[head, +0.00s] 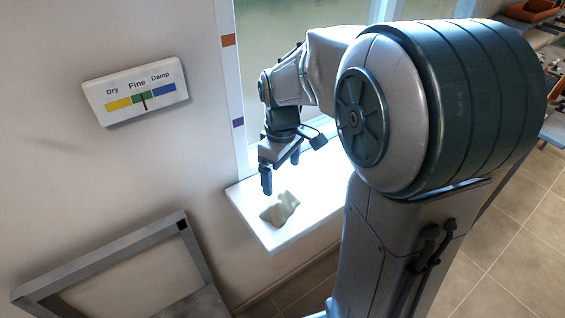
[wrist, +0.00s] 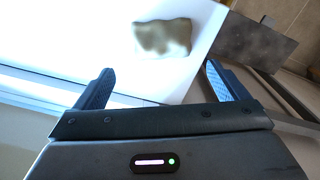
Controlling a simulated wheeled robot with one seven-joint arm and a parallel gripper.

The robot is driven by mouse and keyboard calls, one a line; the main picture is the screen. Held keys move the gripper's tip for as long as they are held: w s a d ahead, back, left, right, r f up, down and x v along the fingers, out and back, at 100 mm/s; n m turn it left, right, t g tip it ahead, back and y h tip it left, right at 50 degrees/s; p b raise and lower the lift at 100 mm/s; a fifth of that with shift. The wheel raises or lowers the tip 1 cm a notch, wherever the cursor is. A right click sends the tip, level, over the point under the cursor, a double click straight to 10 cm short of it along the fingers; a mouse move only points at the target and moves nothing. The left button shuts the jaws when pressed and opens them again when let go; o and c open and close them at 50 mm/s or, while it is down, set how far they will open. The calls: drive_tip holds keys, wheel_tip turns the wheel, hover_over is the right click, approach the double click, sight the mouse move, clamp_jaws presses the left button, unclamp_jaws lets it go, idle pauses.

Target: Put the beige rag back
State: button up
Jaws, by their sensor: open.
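The beige rag (head: 280,208) lies crumpled on the white window sill (head: 262,232), close to the sill's left end. It also shows in the wrist view (wrist: 163,37), beyond the fingertips and between their lines. My gripper (head: 280,172) is above the sill, just up from the rag, pointing down. In the wrist view my gripper (wrist: 160,78) has its two fingers wide apart with nothing between them. The gripper and the rag look apart.
A gauge plate (head: 136,92) marked Dry, Fine and Damp is on the wall at left. A grey frame (head: 110,255) stands below it. The window (head: 290,45) is behind the sill. Orange bins (head: 530,10) sit at far right. The tiled floor (head: 500,235) at right looks clear.

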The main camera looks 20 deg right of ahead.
drive_tip(key=s+r+m+t, duration=0.3)
drive_tip(key=s+m, duration=0.5)
drive_tip(key=s, duration=0.6)
drive_tip(key=shift+r+t, duration=0.3)
drive_tip(key=shift+s, duration=0.1)
idle(0.8)
